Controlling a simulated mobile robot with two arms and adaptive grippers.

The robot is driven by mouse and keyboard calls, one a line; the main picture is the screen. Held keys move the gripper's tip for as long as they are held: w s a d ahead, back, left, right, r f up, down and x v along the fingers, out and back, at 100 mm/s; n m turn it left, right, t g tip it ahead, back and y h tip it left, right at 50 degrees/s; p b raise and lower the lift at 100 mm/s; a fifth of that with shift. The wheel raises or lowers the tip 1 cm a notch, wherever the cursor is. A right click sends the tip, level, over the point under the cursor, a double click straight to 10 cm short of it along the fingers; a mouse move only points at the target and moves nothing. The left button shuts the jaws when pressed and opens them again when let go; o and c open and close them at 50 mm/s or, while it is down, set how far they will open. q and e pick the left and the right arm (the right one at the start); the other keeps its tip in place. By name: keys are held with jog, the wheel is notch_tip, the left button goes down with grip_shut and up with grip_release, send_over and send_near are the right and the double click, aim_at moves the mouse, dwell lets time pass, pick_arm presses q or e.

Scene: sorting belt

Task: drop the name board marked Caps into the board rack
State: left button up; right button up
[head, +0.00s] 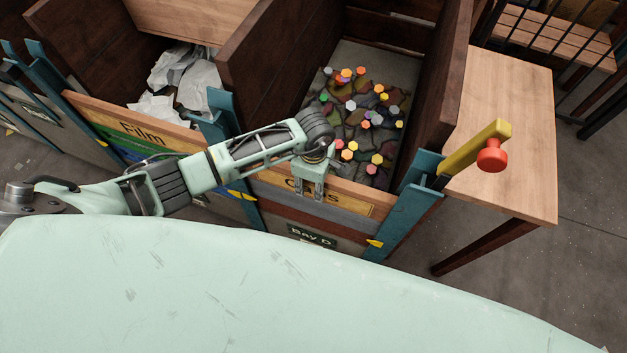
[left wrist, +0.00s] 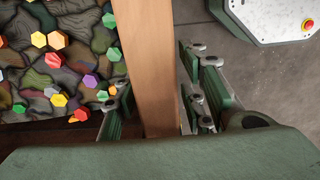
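The fingertips' contact is hidden. My right gripper is not in view.
Behind the board is a bay (head: 345,55) with coloured caps. A Film bay (head: 140,133) with white scraps lies left. A wooden table (head: 515,150) stands right, beside a yellow arm with a red knob (head: 491,155). A Bay D sign (head: 311,236) is below.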

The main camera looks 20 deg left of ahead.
pick_arm(q)
jog(key=c, duration=0.7)
grip_shut()
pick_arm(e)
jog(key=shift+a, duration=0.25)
pick_arm(q)
jog(key=shift+o, duration=2)
grip_release()
grip_shut()
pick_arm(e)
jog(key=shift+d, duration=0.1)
